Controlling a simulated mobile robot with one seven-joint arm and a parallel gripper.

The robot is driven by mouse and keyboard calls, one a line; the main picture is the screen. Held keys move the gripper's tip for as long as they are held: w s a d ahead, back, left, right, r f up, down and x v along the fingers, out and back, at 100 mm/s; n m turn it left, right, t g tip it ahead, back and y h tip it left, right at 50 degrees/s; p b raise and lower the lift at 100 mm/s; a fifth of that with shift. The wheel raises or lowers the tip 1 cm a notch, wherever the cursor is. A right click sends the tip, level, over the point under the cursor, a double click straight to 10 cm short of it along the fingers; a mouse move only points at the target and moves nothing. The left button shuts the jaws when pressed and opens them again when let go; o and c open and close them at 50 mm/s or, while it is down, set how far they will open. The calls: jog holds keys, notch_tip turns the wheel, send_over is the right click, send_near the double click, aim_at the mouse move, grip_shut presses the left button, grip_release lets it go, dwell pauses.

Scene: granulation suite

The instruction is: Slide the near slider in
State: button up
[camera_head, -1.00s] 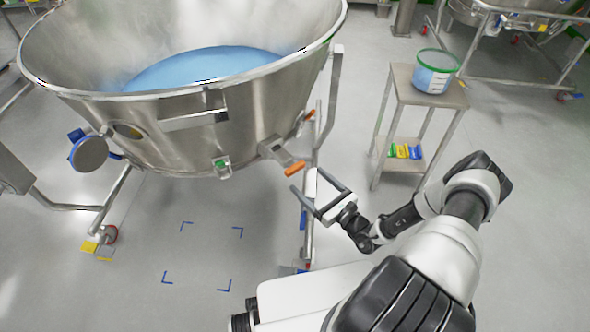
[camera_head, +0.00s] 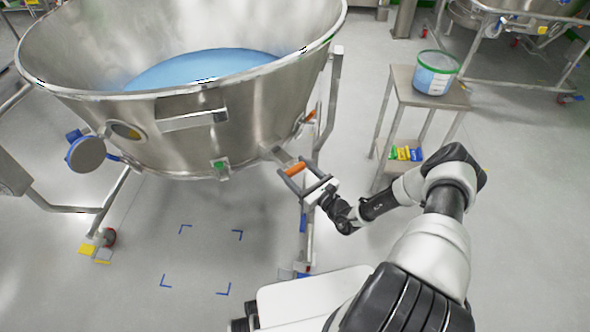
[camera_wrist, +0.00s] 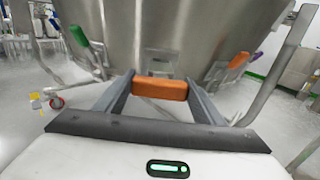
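The near slider's orange handle (camera_head: 295,169) sticks out from a metal bracket low on the right side of the big steel bowl (camera_head: 235,125). It also shows in the wrist view (camera_wrist: 160,88), lying crosswise between my fingertips. My gripper (camera_head: 290,165) is open, its two fingers on either side of the handle's ends. I cannot tell whether the fingers touch it. A second orange handle (camera_head: 310,116) sits farther back on the bowl's right side and shows at right in the wrist view (camera_wrist: 238,60).
A steel leg (camera_head: 331,100) of the bowl's frame stands just right of the handle. Blue corner marks (camera_head: 230,233) lie on clear floor below the bowl.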

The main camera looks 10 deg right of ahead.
aim_at(286, 161)
jog(key=c, duration=0.8)
jog(key=b+x, duration=0.1)
jog(key=x, duration=0.6)
jog(key=shift+w, duration=0.1)
jog(key=o, duration=1.5)
jog(key=p+v, duration=0.3)
jog(key=v, duration=1.4)
jog(key=shift+s, duration=0.2)
jog(key=shift+r, duration=0.1)
